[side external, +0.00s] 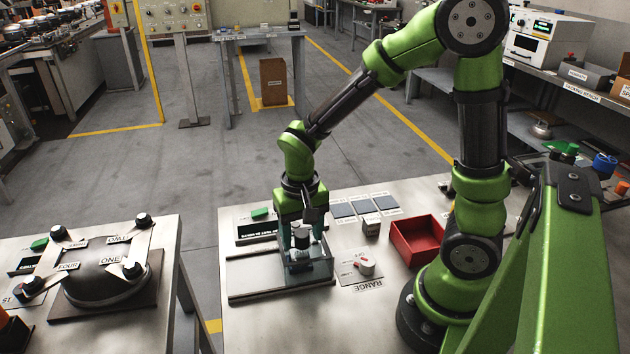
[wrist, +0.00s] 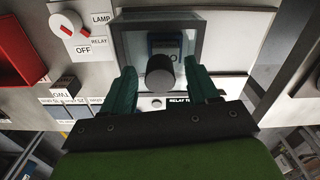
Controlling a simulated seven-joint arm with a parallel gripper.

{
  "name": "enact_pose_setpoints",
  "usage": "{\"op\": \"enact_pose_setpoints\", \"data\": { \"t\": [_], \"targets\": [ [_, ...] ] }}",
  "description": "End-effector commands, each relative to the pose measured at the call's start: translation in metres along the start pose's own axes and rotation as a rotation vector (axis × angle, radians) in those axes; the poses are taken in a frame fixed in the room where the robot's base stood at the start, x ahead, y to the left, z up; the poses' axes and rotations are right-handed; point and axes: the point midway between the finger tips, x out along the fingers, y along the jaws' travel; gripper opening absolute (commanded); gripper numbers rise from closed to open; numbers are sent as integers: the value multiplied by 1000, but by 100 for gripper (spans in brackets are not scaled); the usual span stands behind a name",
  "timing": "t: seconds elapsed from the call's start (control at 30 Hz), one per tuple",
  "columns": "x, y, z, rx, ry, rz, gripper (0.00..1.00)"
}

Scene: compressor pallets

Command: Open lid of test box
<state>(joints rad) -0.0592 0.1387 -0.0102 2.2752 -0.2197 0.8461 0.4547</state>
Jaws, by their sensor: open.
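The test box (side external: 308,268) is a clear box on a dark base plate on the metal bench. In the wrist view its lid (wrist: 127,45) shows as a see-through panel with a grey rim and appears closed. A dark round knob (wrist: 160,74) stands up from the lid; it also shows in the side view (side external: 302,240). My gripper (wrist: 160,66) is open above the box, with one teal finger on each side of the knob and a gap on both sides. It also shows in the side view (side external: 301,232). Something blue-framed (wrist: 178,43) shows through the lid, partly hidden by the knob.
A red-and-white range dial (side external: 364,267) sits right of the box, with a red tray (side external: 416,240) beyond it. A separate bench (side external: 180,240) with a clamped round part stands left across a gap.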

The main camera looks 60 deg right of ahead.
Motion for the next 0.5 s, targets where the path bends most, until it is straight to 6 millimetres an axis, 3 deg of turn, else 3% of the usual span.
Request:
{"op": "enact_pose_setpoints", "data": {
  "t": [0.1,0.5],
  "targets": [
    [0,0,0,0,0,0,58],
    [0,0,0,0,-1,0,0]
  ]
}}
